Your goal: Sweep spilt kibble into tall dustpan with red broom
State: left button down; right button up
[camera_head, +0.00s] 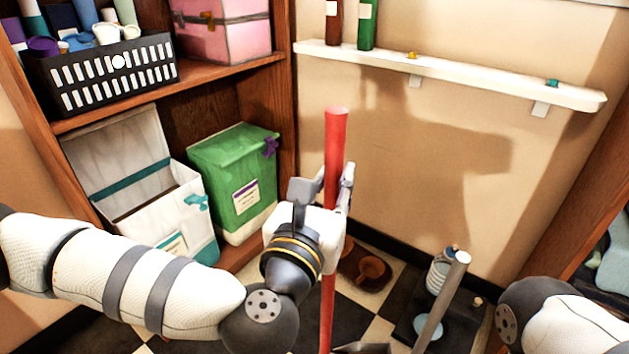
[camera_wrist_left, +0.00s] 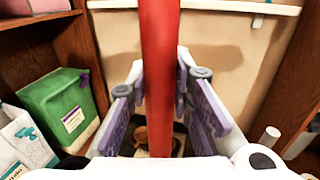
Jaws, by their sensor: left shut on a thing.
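The red broom's handle (camera_head: 336,150) stands nearly upright in the middle of the head view. My left gripper (camera_head: 338,188) is shut around this handle, and the handle's top rises above the fingers. In the left wrist view the red handle (camera_wrist_left: 160,60) runs between the purple-grey finger pads of my left gripper (camera_wrist_left: 163,100). The broom head is out of sight below. A grey pole with a pale end (camera_head: 441,300), apparently the tall dustpan's handle, leans at the lower right. Its pan is not clearly visible. I cannot make out any kibble. My right gripper is not in view.
A brown tray with a bowl (camera_head: 371,270) lies on the checkered floor near the wall. A dark stand with a clear container (camera_head: 440,270) is right of it. An open white box (camera_head: 150,215) and a green box (camera_head: 232,175) fill the left shelf. A white ledge (camera_head: 450,72) crosses the wall.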

aim_at(330, 158)
pick_arm(q)
jog(key=shift+d+r, duration=0.1)
jog(key=shift+d, duration=0.25)
jog(key=shift+a+r+p, duration=0.1)
jog(key=shift+r+p, duration=1.6)
jog(key=shift+r, duration=0.7)
jog(key=shift+a, duration=0.35)
jog(key=shift+a+r+p, duration=0.2)
jog(key=shift+a+r, duration=0.05)
jog(key=shift+a, duration=0.65)
jog(key=shift+a+r+p, duration=0.25)
jog(key=shift+a, duration=0.6)
jog(key=shift+a+r+p, duration=0.2)
jog(key=shift+a+r, duration=0.05)
jog(key=shift+a, duration=0.65)
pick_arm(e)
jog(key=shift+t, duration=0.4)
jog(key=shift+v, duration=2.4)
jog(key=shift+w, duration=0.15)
